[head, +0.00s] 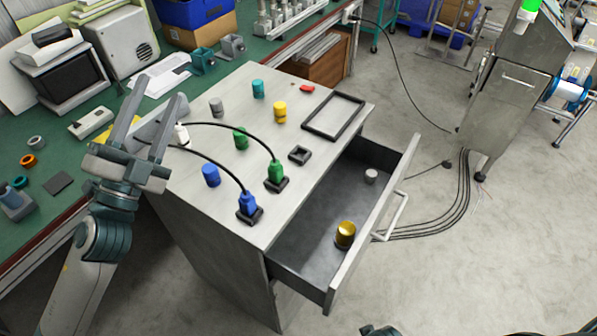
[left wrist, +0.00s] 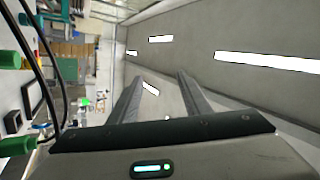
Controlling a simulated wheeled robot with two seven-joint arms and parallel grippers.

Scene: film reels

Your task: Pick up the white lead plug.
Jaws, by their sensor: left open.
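The white lead plug (head: 181,132) stands near the left edge of the grey cabinet top, just right of my left gripper's fingers in the head view. My left gripper (head: 158,90) is open and empty, its fingers pointing up and away. In the left wrist view the open fingers (left wrist: 157,84) have only the ceiling between and beyond them. The white plug cannot be made out there. A blue plug (head: 247,201) and a green plug (head: 276,170) sit in dark sockets, with black cables arching left from them toward the white plug. My right gripper is not clearly seen.
Blue, green, teal, yellow and grey cylinders stand on the cabinet top, with an empty dark socket (head: 300,154) and a black frame (head: 334,116). The open drawer (head: 310,222) holds a gold cylinder (head: 345,234). A green workbench (head: 85,150) with clutter lies at left.

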